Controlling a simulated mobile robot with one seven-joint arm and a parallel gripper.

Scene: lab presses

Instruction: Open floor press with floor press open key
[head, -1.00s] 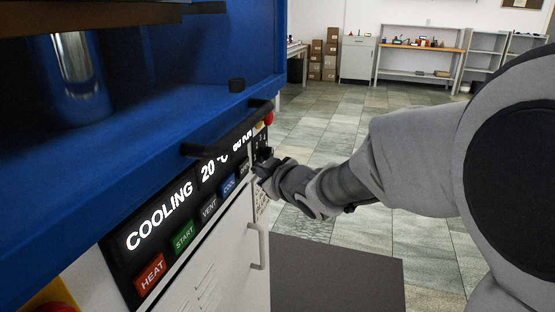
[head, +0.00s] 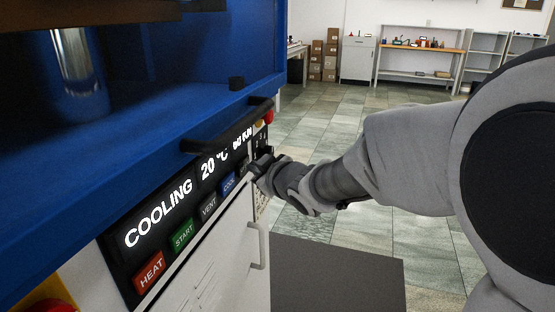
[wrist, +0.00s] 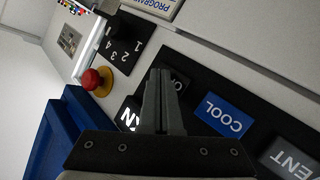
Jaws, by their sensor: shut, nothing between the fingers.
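The floor press shows a blue frame (head: 150,150) over a white cabinet with a black control panel. In the wrist view my gripper (wrist: 160,75) is shut and empty, its fingertips over the dark key (wrist: 180,83) beside the blue COOL key (wrist: 222,115). Only a bit of white lettering shows on that dark key, so I cannot read it whole. In the head view my gripper (head: 256,166) is at the panel's far end, just past the COOL key (head: 227,184). I cannot tell whether the fingertips touch the key.
A red mushroom button (wrist: 92,79) and a black numbered knob (wrist: 121,33) are near the fingers. A black handle bar (head: 228,128) juts out above the panel. A cabinet door handle (head: 259,246) sticks out below. The tiled floor to the right is clear.

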